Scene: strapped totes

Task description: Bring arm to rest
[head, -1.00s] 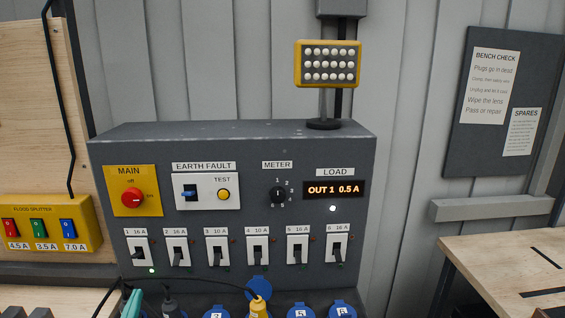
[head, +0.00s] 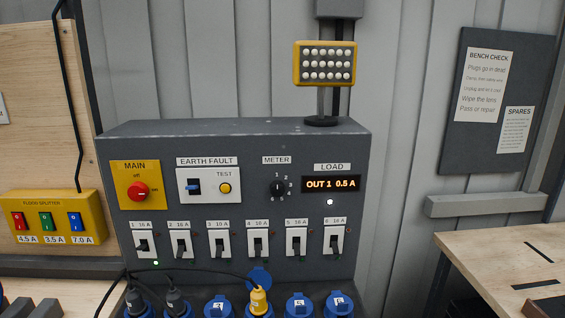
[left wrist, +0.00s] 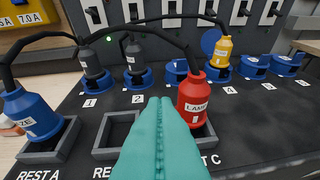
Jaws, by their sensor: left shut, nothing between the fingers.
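My left gripper (left wrist: 160,104) shows in the left wrist view as two teal fingers pressed together, shut and empty. It does not show in the head view. A red plug (left wrist: 194,95) with a lamp label stands just beyond its right side, at the rest marked C; I cannot tell whether they touch. A blue plug (left wrist: 34,113) stands in rest A. The middle rest (left wrist: 116,132) looks empty, partly hidden by the fingers. My right gripper is in neither view.
The grey panel (head: 330,220) has a row of switches above blue sockets. Dark plugs (head: 176,299) sit in sockets 1 and 2, a yellow plug (head: 259,300) in socket 4. Black cables (left wrist: 150,22) arch over the sockets. A wooden bench (head: 480,260) stands at right.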

